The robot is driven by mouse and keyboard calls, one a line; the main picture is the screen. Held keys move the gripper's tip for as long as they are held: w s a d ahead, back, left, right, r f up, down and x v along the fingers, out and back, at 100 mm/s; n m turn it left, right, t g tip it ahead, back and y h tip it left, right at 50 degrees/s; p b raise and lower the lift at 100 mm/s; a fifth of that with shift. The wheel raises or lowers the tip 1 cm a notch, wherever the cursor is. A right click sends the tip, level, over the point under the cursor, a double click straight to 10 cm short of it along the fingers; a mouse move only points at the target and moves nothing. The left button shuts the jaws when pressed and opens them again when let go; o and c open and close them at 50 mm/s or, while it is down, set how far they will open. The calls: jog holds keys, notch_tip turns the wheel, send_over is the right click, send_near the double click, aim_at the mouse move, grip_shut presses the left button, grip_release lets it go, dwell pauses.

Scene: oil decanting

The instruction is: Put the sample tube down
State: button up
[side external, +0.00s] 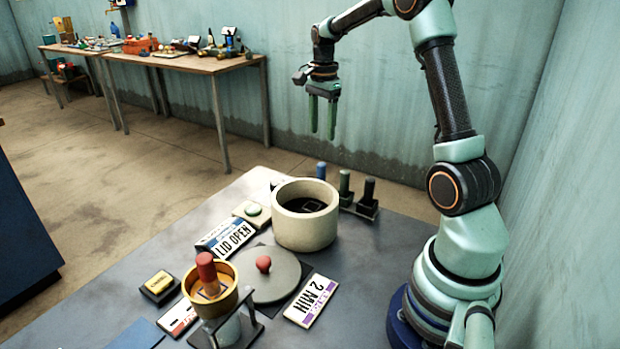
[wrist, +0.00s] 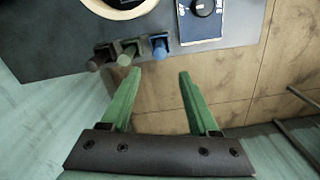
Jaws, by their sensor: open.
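My gripper (side external: 322,135) is open and empty, raised high above and behind the table's far edge, with its green fingers pointing down. The wrist view also shows the fingers apart with nothing between them (wrist: 160,72). A blue tube-like piece (side external: 321,170), a green one (side external: 345,184) and a black one (side external: 368,190) stand upright in a row beside the pot. The wrist view shows the same blue (wrist: 159,46), green (wrist: 127,52) and black (wrist: 100,56) pieces, apart from my fingers. I cannot tell which is the sample tube.
A round cream pot (side external: 290,232) stands open at mid-table. A grey disc lid (side external: 278,283) with a red knob lies in front. A brass cup (side external: 228,302) holding a red-topped piece stands on a frame. "LID OPEN" (side external: 231,238) and "2 MIN" (side external: 312,301) plates lie flat. A dial panel (wrist: 202,30) is near the edge.

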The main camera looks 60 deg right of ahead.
jog(key=s+a+r+n+t, duration=0.1)
jog(key=a+r+n, duration=0.35)
jog(key=a, duration=0.25)
jog(key=s+a+r+n+t, duration=0.2)
jog(key=a+r+n, duration=0.1)
jog(key=a+n, duration=0.4)
jog(key=s+a+n+t, duration=0.1)
jog(key=s+a+n, duration=0.2)
jog(key=a+n, duration=0.1)
jog(key=s+a+f+n+t, duration=0.1)
jog(key=s+a+n, duration=0.3)
jog(key=a, duration=0.3)
jog(key=shift+a+n+t, duration=0.3)
jog(key=shift+n, duration=0.45)
